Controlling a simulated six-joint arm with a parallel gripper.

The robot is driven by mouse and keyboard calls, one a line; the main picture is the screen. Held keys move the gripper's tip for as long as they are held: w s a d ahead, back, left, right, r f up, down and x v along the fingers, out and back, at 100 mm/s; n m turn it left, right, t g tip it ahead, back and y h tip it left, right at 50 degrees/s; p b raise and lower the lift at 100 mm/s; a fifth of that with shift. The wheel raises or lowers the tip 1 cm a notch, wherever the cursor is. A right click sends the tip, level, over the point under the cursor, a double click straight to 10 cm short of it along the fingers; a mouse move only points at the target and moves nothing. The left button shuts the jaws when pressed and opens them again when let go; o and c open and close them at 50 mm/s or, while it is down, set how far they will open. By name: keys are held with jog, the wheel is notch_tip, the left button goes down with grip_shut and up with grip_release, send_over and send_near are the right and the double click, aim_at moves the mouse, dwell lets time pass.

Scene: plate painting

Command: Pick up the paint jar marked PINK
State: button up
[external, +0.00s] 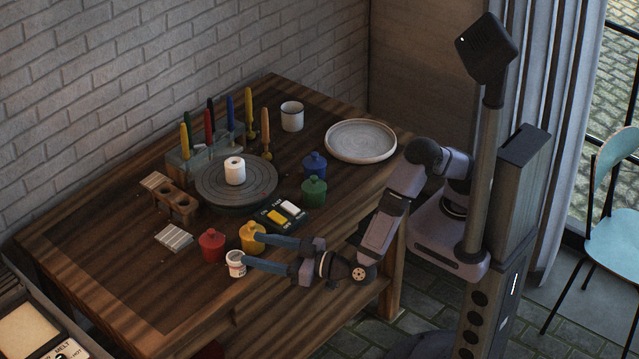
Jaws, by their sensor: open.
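A small white jar (236,264) stands at the table's front edge, with a label too small to read and a pinkish-brown top. It may be the PINK jar; I cannot tell for sure. My gripper (250,248) is open, its two blue-grey fingers pointing left. The lower finger's tip is by the white jar's right side, and the upper finger's tip is by the yellow jar (252,238). Whether either finger touches a jar I cannot tell. A red jar (211,246) stands just left of the white jar. Blue (314,166) and green (313,191) jars stand farther back.
A round turntable (212,190) holds a white cylinder (235,170). Behind it is a rack (182,166) of coloured tools. A white plate (360,141), a mug (292,116), a dark tray (277,219), a wooden holder (172,198) and a pale tile (174,237) are around. The table's front left is clear.

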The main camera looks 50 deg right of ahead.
aim_at(231, 259)
jog(key=shift+w+a+f+p, duration=0.15)
jog(key=shift+w+a+f, duration=0.3)
jog(key=shift+w+f, duration=0.55)
jog(key=shift+w+a+f+p, duration=0.1)
jog(key=shift+w+a+f, duration=0.5)
jog(key=shift+w, duration=0.7)
jog(key=shift+w+a+f+p, duration=0.15)
jog(key=shift+w+a+f, duration=0.2)
jog(key=shift+w+f, duration=0.65)
jog(key=shift+w+r, duration=0.15)
jog(key=c, duration=1.2)
